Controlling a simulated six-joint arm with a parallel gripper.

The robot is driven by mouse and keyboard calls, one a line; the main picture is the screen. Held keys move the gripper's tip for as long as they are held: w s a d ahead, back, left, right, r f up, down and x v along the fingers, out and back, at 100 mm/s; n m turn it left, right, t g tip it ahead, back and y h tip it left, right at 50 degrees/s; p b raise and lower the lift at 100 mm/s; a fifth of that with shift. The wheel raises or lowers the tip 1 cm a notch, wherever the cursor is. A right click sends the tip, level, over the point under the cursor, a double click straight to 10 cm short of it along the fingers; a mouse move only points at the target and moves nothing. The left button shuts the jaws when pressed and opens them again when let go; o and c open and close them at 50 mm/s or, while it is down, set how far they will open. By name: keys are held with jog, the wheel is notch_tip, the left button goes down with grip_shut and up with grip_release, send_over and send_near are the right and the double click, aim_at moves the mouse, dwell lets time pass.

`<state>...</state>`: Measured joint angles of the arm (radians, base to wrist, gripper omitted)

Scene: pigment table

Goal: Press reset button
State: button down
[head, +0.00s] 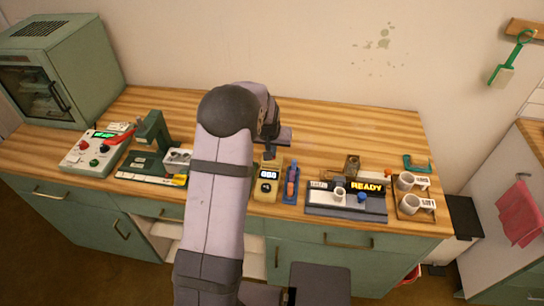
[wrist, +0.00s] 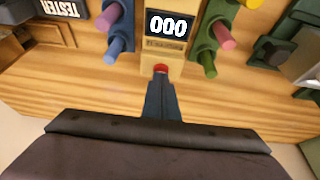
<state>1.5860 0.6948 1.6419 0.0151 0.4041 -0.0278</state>
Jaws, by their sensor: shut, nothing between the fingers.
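The yellow device (head: 266,186) stands near the front of the wooden counter, with a display reading 000. In the wrist view the display (wrist: 166,25) shows white digits on black, with a small label below it too blurred to read. A small red button (wrist: 160,68) shows on the device's near side. My gripper (head: 268,155) is shut and empty, just behind the device in the head view. In the wrist view its closed fingertips (wrist: 160,82) lie right at the red button and line up with it. I cannot tell whether they touch it.
A blue holder (head: 291,184) stands close beside the device. A green holder (wrist: 208,42) with coloured pegs is on its other side in the wrist view. A grey station (head: 340,211) reading READY, cups (head: 406,181) and a control box (head: 92,152) stand further off.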

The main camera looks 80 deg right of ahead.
jog(key=shift+r, duration=0.1)
jog(key=shift+r+p, duration=1.55)
jog(key=shift+r, duration=0.6)
jog(key=w+a+r+n+t+y, duration=0.15)
jog(key=w+a+n, duration=0.25)
jog(key=w+a, duration=0.85)
jog(key=w+a+r+n+y, duration=0.15)
jog(key=w+a+n, duration=0.25)
jog(key=w+a, duration=0.85)
jog(key=w+a+r+n+y, duration=0.1)
jog(key=w+a+n, duration=0.15)
jog(key=a, duration=0.65)
jog(key=w+a+n, duration=0.2)
jog(key=a+n, duration=0.1)
jog(key=a, duration=0.5)
jog(key=s+a+n+g, duration=0.1)
jog(key=s+a+n, duration=0.3)
jog(key=a, duration=0.9)
jog(key=shift+s+a+y, duration=0.3)
jog(key=shift+s+a, duration=0.05)
jog(key=shift+s, duration=1.1)
